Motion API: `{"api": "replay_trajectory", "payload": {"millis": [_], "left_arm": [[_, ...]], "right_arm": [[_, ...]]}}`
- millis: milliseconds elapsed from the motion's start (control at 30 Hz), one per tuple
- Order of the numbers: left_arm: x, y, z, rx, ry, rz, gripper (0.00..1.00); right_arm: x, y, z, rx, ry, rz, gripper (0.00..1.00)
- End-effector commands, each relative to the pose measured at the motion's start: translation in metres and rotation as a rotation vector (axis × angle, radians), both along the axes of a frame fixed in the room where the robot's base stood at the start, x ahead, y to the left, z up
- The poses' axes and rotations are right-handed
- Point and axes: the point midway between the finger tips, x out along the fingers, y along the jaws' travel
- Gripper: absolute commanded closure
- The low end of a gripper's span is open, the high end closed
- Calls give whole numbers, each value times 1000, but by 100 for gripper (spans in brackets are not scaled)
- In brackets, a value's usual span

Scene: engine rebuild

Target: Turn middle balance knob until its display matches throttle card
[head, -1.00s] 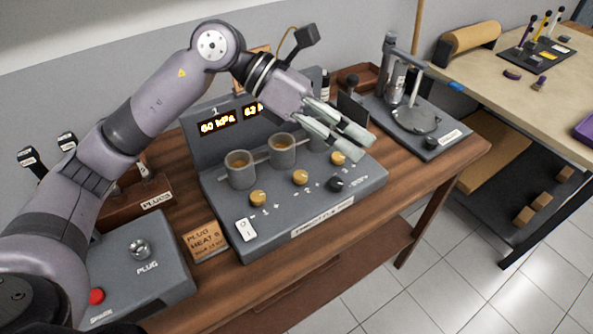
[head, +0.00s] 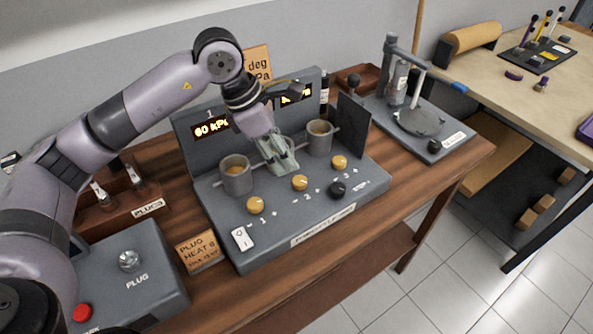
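The middle balance knob (head: 300,182) is a small tan knob on the sloped front of the grey balance console (head: 330,220). My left gripper (head: 283,168) points down just behind and left of this knob, apart from it in the picture. Its fingers look close together; whether they are open or shut is unclear. The arm and gripper hide the middle display and the middle cup. The left display (head: 210,127) reads 60 kPa; the right display (head: 295,95) is partly covered. A tan card (head: 258,62) behind the console shows "deg" and "Pa", its rest hidden. My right gripper is out of view.
Tan knobs stand left (head: 256,205) and right (head: 340,162), with a black knob (head: 337,189) at front right. Cups (head: 236,178) and (head: 320,138) rise beside my gripper. A dark upright plate (head: 353,125) stands at the console's right end.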

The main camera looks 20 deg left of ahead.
Motion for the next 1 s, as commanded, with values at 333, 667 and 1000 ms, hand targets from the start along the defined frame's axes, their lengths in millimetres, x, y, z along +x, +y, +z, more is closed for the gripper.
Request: {"api": "replay_trajectory", "payload": {"millis": [333, 667, 1000], "left_arm": [[10, -22, -57, -2, 1, -1, 64], [13, -27, -71, -1, -1, -1, 64], [13, -27, -71, -1, -1, -1, 77]], "right_arm": [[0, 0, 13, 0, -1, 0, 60], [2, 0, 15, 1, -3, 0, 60], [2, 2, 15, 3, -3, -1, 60]]}}
